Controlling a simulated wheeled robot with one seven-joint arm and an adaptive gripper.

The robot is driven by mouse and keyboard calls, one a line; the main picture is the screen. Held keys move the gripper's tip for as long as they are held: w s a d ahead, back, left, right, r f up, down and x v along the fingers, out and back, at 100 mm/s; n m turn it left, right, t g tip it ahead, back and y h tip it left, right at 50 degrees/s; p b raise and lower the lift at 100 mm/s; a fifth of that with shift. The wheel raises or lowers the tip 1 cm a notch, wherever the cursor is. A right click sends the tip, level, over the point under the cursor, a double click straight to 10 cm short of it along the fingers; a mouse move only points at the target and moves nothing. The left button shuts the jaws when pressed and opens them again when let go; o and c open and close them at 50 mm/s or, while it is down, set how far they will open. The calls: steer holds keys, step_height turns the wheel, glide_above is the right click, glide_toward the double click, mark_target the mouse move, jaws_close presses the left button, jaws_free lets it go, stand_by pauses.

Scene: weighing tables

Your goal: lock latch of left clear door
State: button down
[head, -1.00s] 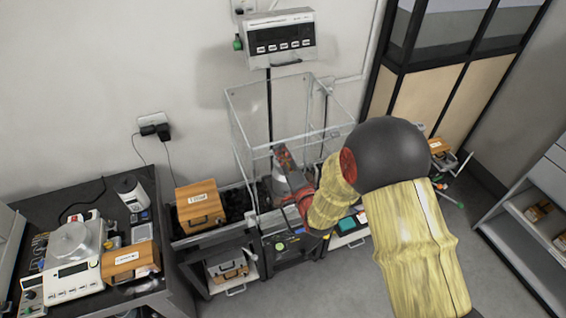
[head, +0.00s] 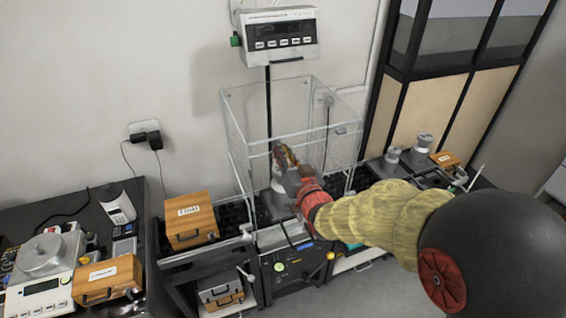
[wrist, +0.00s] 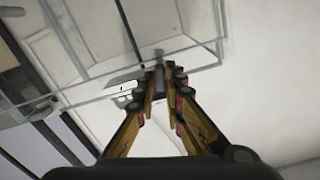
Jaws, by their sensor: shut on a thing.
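The clear-walled enclosure (head: 345,108) stands on the middle bench with its clear left door (head: 236,140) on the left side. My gripper (head: 284,158) is in front of the enclosure in the head view, and its fingertips are hard to make out there. In the wrist view my gripper (wrist: 161,75) has its fingertips close together on a small grey latch (wrist: 158,57) at the edge of a clear panel (wrist: 95,45). The fingers cover much of the latch, so I cannot tell its position.
A display unit (head: 280,35) stands on a post behind the enclosure. A wooden box (head: 190,218) sits to the left on the bench. Farther left are a balance (head: 45,258) and another wooden box (head: 108,280). Metal weights (head: 422,143) stand on the right.

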steer(key=shift+f+n+b, duration=0.2)
steer(key=shift+n+b, duration=1.3)
steer(key=shift+b, duration=0.25)
steer(key=shift+r, duration=0.1)
steer(key=c, duration=1.9)
jaws_free()
steer(key=shift+r, duration=0.1)
steer(key=v, duration=1.2)
